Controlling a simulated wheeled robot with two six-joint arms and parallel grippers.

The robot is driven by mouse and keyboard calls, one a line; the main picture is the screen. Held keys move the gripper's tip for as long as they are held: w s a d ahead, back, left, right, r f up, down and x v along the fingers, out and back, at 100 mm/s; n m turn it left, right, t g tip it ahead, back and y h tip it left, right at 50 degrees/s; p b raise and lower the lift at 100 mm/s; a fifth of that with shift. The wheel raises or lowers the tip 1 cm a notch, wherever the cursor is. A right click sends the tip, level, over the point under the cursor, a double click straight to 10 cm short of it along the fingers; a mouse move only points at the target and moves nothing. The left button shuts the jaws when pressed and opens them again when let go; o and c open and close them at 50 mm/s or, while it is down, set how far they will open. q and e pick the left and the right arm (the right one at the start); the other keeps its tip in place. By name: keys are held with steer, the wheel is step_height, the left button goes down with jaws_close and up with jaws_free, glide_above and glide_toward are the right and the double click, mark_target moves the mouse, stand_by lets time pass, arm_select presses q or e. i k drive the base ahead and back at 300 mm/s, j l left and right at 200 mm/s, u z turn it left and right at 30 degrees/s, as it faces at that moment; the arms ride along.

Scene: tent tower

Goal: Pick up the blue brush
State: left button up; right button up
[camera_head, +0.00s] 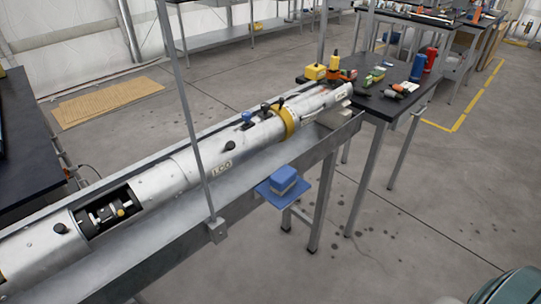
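I cannot pick out a clear blue brush. A blue block (284,177) sits on a small blue shelf (298,196) fixed to the near side of the metal bench; whether it has bristles is too small to tell. A small blue part (247,118) stands on top of the long silver tube. Several small tools lie on the black table at the back right, too small to name surely. Neither of my grippers shows in the head view.
The long silver tube (165,178) with a yellow band (287,122) lies along the metal bench. A thin upright post (187,120) rises before it. The black table (376,106) holds red and blue cylinders (418,66). The floor (400,220) at right is mostly clear.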

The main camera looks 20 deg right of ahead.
mark_target(283, 179)
steer(key=z, duration=0.8)
steer(key=u, duration=1.85)
steer(key=z, duration=1.8)
steer(key=j, duration=0.15)
steer(key=k+z, duration=0.05)
